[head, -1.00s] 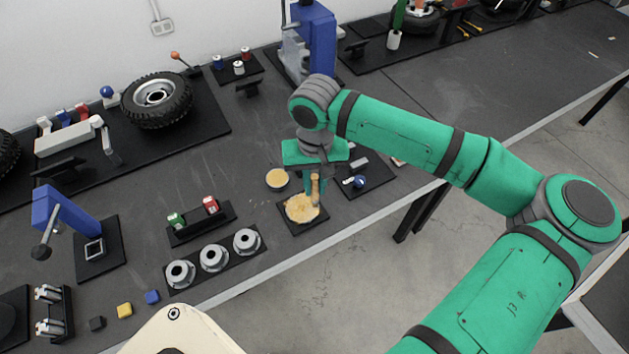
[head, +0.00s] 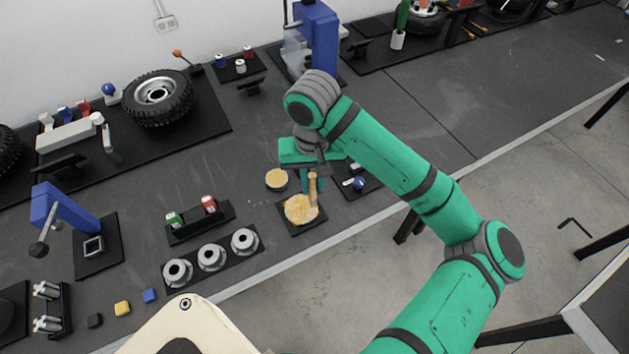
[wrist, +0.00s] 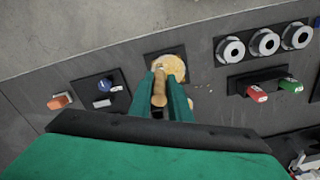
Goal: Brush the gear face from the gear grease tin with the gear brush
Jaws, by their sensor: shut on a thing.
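My gripper (head: 308,184) points down and is shut on the gear brush (head: 313,190), which has a wooden handle. The brush stands nearly upright, with its lower end at the right part of the gear face (head: 296,212). The gear face is a round disc largely covered in tan grease, on a black square plate. In the wrist view the brush (wrist: 159,90) sits between the two green fingers, with the gear face (wrist: 174,66) just beyond. The bristles are hidden. The grease tin (head: 277,179), a small round tin with tan contents, stands behind and left of the gear.
A rack with three grey flanged parts (head: 211,257) and a holder with red and green pieces (head: 208,206) stand to the left. A black plate with a blue knob (head: 358,183) lies close at right. Tan specks lie on the bench left of the gear.

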